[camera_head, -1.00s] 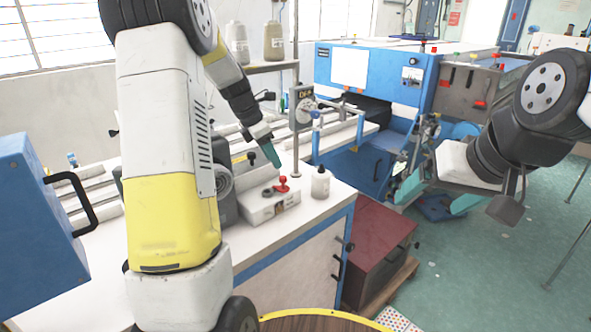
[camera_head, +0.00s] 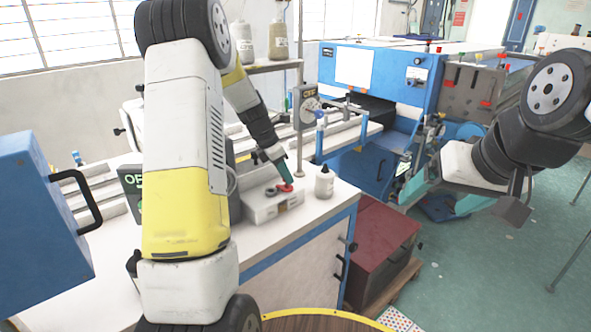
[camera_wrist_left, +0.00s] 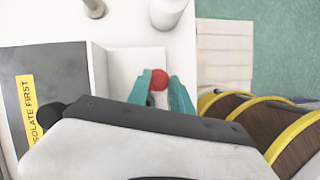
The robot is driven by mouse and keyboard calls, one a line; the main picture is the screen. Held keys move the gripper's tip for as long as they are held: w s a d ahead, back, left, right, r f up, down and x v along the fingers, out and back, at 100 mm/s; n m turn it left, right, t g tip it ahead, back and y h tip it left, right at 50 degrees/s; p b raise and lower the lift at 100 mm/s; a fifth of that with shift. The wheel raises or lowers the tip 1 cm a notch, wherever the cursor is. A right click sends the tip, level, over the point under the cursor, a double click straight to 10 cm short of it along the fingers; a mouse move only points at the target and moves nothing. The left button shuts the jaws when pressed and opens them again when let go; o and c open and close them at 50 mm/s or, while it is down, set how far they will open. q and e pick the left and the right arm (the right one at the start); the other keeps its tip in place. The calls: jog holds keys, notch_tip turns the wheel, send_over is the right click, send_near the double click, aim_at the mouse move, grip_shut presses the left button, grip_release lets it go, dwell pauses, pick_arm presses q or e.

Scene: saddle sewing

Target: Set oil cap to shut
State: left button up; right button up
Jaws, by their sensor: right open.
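A small red cap (camera_head: 285,187), which I take to be the oil cap, is on a low white block (camera_head: 264,209) on the workbench. A dark ring (camera_head: 270,192) is beside it on the block. My left gripper (camera_head: 284,178) points down at the red cap. In the left wrist view the red cap (camera_wrist_left: 158,80) shows between the two teal fingertips of my left gripper (camera_wrist_left: 161,77), with a narrow gap on the right. The cap's underside is hidden. My right gripper (camera_head: 440,197) is open and empty, over the floor at the right.
A white bottle (camera_head: 324,183) stands right of the block, near the edge of the white bench (camera_head: 312,222). A dark red cabinet (camera_head: 380,240) stands beside the bench. A blue machine (camera_head: 380,80) is at the back.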

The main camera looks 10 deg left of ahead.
pick_arm(q)
grip_shut()
jog(key=m, duration=0.2)
jog(key=m+g, duration=0.1)
jog(key=m, duration=0.1)
jog(key=s+m+g+h, duration=0.1)
jog(key=m, duration=0.1)
jog(key=shift+a, duration=0.4)
jog(key=m, duration=0.2)
jog(key=m+g, duration=0.1)
jog(key=m, duration=0.1)
jog(key=a+m+g, duration=0.1)
jog(key=m, duration=0.1)
jog(key=shift+s+y, duration=0.3)
jog(key=shift+s, duration=0.05)
jog(key=m, duration=0.2)
jog(key=a+m+g+y, duration=0.1)
jog(key=m, duration=0.1)
jog(key=m+g, duration=0.1)
jog(key=m, duration=0.1)
jog(key=shift+a, duration=0.25)
jog(key=m, duration=0.2)
jog(key=m+y, duration=0.1)
jog(key=m, duration=0.1)
jog(key=a+m+g+y, duration=0.1)
jog(key=shift+w+m, duration=0.4)
jog(key=shift+y, duration=0.3)
